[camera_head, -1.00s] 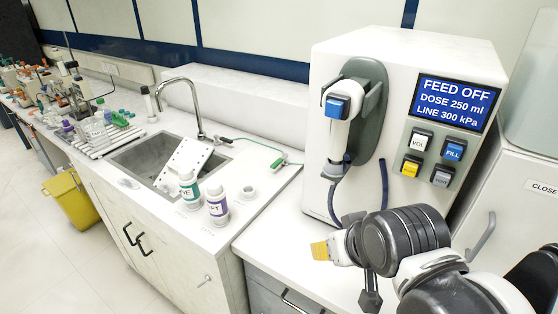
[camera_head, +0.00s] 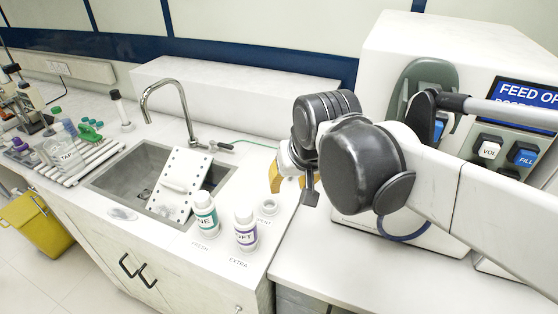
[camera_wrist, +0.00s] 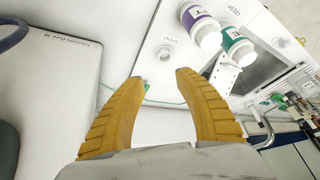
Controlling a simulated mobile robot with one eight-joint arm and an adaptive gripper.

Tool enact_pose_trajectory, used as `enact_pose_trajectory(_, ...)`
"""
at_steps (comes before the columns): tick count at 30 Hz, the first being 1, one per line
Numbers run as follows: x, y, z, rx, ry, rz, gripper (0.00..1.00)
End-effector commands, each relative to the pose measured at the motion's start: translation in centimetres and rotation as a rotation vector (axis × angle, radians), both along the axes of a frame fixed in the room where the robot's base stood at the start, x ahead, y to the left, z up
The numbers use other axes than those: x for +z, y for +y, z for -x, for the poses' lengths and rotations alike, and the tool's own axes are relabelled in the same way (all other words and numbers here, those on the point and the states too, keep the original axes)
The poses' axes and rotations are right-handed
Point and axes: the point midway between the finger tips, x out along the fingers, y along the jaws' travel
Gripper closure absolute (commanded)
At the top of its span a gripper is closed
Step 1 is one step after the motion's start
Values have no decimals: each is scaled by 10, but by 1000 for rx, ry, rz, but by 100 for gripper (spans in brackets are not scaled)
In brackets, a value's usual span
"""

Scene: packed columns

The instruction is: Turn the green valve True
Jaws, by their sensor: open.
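In the wrist view a small green piece (camera_wrist: 145,84), apparently part of the green valve, shows beside the left fingertip, with a thin green hose running from it. In the head view the valve is hidden behind my arm; only part of the green hose (camera_head: 252,142) shows, leading from the tap's base. My gripper (camera_head: 286,183) has yellow ridged fingers and hangs over the counter right of the sink. In the wrist view my gripper (camera_wrist: 158,73) is open, with nothing held between its fingers. Whether the left finger touches the valve I cannot tell.
A teal-labelled bottle (camera_head: 205,214) and a purple-labelled bottle (camera_head: 245,230) stand near the gripper, beside a small white ring (camera_head: 267,208). The sink (camera_head: 135,170) with a curved tap (camera_head: 172,90) is left. A white dispenser (camera_head: 385,75) stands right, partly behind my arm.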

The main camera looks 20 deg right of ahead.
Motion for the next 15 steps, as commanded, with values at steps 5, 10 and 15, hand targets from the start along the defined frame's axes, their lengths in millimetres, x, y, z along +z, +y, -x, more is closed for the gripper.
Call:
enact_pose_trajectory(5,16,-13,-40,-82,67,-31,60)
enact_pose_trajectory(10,21,-34,-93,-197,158,-71,60)
enact_pose_trajectory(15,6,-62,-152,-339,268,-112,60)
